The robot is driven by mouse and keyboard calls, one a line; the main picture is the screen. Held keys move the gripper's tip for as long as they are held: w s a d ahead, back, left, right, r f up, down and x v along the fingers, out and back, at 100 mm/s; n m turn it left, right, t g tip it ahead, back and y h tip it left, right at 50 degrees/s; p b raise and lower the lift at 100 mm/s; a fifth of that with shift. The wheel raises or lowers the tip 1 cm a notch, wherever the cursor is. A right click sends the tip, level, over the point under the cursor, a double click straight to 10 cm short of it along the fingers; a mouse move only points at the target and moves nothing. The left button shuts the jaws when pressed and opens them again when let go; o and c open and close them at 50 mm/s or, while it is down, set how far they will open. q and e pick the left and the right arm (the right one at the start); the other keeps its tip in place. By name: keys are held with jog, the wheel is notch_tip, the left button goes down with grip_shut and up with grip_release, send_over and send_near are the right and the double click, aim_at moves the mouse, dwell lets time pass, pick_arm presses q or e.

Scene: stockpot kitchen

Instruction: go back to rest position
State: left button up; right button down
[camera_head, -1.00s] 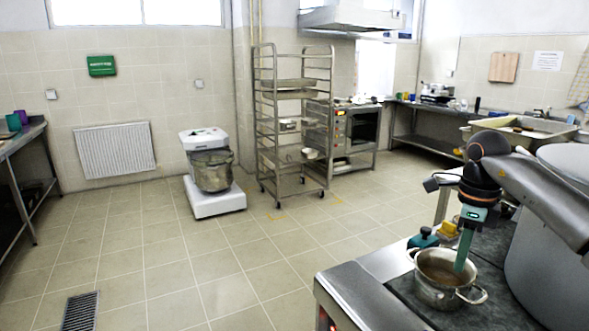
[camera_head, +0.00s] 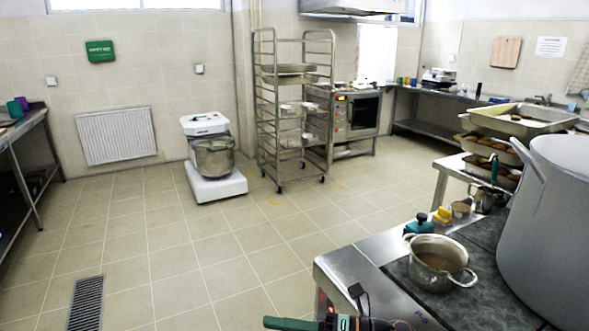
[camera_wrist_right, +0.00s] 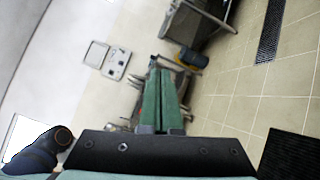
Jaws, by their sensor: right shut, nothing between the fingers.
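My right gripper (camera_head: 270,322) shows at the bottom edge of the head view, low in front of the stove counter and pointing left. Its green fingers are shut with nothing between them; they also show in the right wrist view (camera_wrist_right: 167,95). The small steel pot (camera_head: 437,262) stands upright on the dark cooktop, apart from the gripper, with brownish contents. The large stockpot (camera_head: 550,220) stands at the right, partly cut off by the frame. My left gripper is not in view.
The metal counter edge (camera_head: 335,277) lies close to my right arm. A teal-lidded item (camera_head: 421,224) and a yellow item (camera_head: 442,215) sit behind the small pot. A mixer (camera_head: 212,158) and a rack trolley (camera_head: 292,110) stand far back.

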jog(key=s+d+f+m+t+h+p, duration=0.15)
jog(key=d+f+m+t+h, duration=0.4)
jog(key=m, duration=0.75)
jog(key=s+d+f+m+t+h, duration=0.2)
jog(key=d+f+m+t+h, duration=0.4)
jog(key=m, duration=0.7)
jog(key=s+d+f+m+g+h, duration=0.2)
jog(key=s+d+f+m, duration=0.2)
jog(key=s, duration=0.4)
jog(key=s+d+f+m+g+h+p, duration=0.1)
jog(key=s+d+f+m+g+h, duration=0.1)
jog(key=s+f+m, duration=0.4)
notch_tip(320, 180, down, 2)
jog(key=shift+s+d+f+g, duration=0.2)
jog(key=shift+s+d+g, duration=0.35)
jog(key=shift+s+d, duration=0.45)
